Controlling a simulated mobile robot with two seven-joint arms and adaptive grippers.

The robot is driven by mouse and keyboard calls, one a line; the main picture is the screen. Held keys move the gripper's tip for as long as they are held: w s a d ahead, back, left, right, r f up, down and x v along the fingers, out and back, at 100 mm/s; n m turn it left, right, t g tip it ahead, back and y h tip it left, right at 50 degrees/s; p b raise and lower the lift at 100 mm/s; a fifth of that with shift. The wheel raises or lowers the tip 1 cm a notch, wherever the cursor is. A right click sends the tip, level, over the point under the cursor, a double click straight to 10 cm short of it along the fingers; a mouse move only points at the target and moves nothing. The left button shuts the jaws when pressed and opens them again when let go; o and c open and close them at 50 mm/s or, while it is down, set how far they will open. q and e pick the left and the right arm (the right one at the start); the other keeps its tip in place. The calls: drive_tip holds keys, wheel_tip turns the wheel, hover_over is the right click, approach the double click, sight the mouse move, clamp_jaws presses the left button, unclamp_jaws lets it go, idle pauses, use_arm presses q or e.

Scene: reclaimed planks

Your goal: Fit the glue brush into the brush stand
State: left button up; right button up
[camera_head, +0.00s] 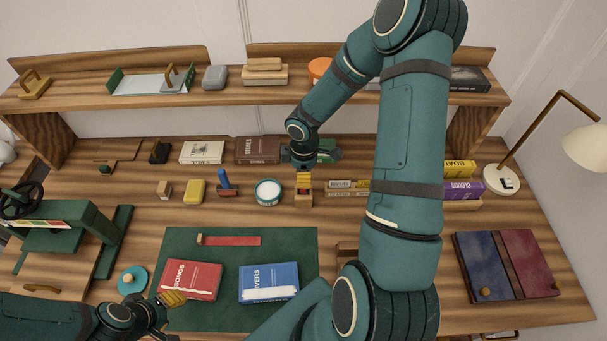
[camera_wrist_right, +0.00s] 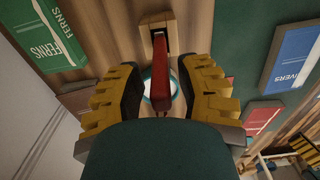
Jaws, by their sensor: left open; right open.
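The glue brush (camera_wrist_right: 160,62) has a red handle and stands between the fingers of my right gripper (camera_wrist_right: 163,95) in the wrist view. The fingers are open, with gaps on both sides of the handle. The far end of the brush meets the slot of the wooden brush stand (camera_wrist_right: 155,22) and seems to sit in it; how deep is hidden. In the head view my right gripper (camera_head: 303,178) is just above the stand (camera_head: 304,199), hiding most of the brush. My left gripper (camera_head: 176,299) is open and empty beside the red book at the front left.
A green mat (camera_head: 200,320) holds a red book (camera_head: 190,280), a blue book (camera_head: 268,282) and a red strip (camera_head: 232,241). A shelf (camera_head: 220,98) runs behind.

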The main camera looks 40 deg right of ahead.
wheel_tip(320, 180, up, 11)
drive_tip(key=shift+r+p, duration=0.2)
drive_tip(key=shift+p, duration=0.75)
drive_tip(key=s+a+f+m+y, duration=0.1)
drive_tip(key=a+f+m, duration=0.3)
drive_tip(key=a, duration=0.4)
drive_tip(key=s+a+f+m+t+y, duration=0.1)
drive_tip(key=s+a+f+m, duration=0.2)
drive_tip(key=a, duration=0.6)
drive_tip(key=s+a+f+m+t+y, duration=0.1)
drive_tip(key=s+a+f+m, duration=0.1)
drive_tip(key=a+f+m, duration=0.3)
drive_tip(key=a+f, duration=0.2)
drive_tip(key=a, duration=0.1)
drive_tip(key=shift+s+a+f+y, duration=0.25)
drive_tip(key=shift+a+f+y, duration=0.05)
drive_tip(key=shift+f+y, duration=0.1)
